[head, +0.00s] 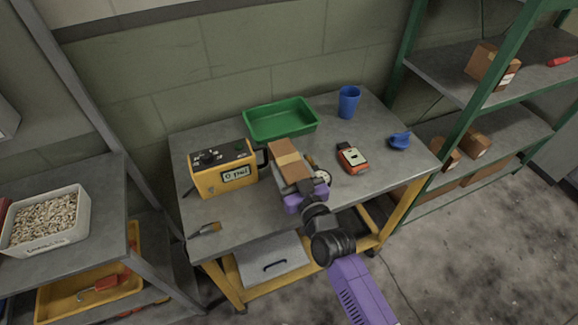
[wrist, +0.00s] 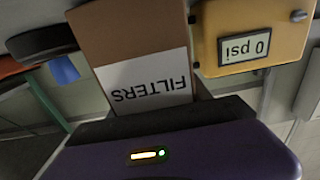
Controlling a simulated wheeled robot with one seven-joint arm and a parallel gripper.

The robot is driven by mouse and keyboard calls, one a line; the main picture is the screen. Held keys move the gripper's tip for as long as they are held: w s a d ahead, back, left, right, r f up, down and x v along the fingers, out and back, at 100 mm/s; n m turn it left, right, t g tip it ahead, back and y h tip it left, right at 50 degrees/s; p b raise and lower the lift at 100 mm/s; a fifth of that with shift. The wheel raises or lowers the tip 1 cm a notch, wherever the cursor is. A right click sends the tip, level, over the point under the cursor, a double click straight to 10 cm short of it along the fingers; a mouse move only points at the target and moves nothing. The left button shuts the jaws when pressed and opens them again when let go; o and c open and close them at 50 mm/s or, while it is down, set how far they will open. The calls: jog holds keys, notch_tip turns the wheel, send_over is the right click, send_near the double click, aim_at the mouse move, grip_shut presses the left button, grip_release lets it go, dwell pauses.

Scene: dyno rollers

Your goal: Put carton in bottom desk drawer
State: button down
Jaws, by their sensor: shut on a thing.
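The carton (head: 284,152) is a brown cardboard box with tan tape, above the middle of the workbench. In the wrist view the carton (wrist: 127,40) shows a white label reading FILTERS, upside down. My purple gripper (head: 303,190) is shut on the carton. I cannot tell whether the carton's underside touches the bench top. A light grey drawer front (head: 268,258) with a dark handle shows below the bench top, in the yellow frame. I see no open drawer interior there; any other drawer is hidden.
On the workbench (head: 240,215) are a yellow gauge box (head: 220,182) close left of the carton, a green tray (head: 282,133), a blue cup (head: 348,101), a red-orange meter (head: 352,157), a blue item (head: 399,140) and a brush (head: 205,229).

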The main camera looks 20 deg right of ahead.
jog(key=shift+f, duration=0.1)
jog(key=shift+c, duration=2.4)
grip_release()
jog(key=shift+r, duration=0.25)
jog(key=s+b, duration=0.1)
jog(key=s, duration=1)
jog(key=shift+f, duration=0.2)
jog(key=shift+s+r+b, duration=0.1)
jog(key=shift+s+b, duration=0.2)
jog(key=shift+s, duration=0.2)
